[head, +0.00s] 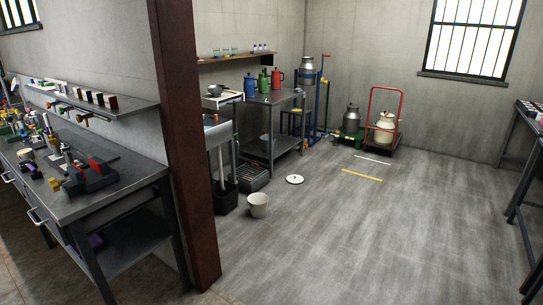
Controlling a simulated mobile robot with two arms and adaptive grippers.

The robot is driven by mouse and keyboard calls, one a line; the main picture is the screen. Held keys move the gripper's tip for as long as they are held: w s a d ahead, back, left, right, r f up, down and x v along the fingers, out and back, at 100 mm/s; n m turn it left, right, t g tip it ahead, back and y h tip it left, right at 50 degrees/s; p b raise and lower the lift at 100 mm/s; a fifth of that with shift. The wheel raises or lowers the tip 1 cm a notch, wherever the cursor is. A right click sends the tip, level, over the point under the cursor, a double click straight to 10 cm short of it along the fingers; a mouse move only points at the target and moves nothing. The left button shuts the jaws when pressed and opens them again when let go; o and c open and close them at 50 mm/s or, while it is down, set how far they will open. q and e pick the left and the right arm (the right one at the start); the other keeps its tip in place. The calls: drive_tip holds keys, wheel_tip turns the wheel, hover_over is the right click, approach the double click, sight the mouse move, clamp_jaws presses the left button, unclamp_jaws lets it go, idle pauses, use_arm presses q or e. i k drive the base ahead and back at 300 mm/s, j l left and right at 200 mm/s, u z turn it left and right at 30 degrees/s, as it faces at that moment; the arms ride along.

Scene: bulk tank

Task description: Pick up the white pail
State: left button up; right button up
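The white pail (258,206) stands upright on the grey floor, right of the rust-brown post and close to a black bucket. It appears open at the top, and I cannot make out anything inside it. A round white lid-like disc (295,179) with a dark knob lies on the floor a little behind and to the right of it. Neither of my grippers is in view, and nothing is touching the pail that I can see.
The rust-brown post (186,145) and a cluttered workbench (125,185) block the left side. The black bucket (224,197) and a dark crate (252,177) stand beside the pail. A red hand truck (384,118) holds a can at the back. The floor in front and right is clear.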

sight(258, 202)
drive_tip(key=i, duration=2)
drive_tip(key=l+z, duration=0.05)
drive_tip(key=l, duration=0.05)
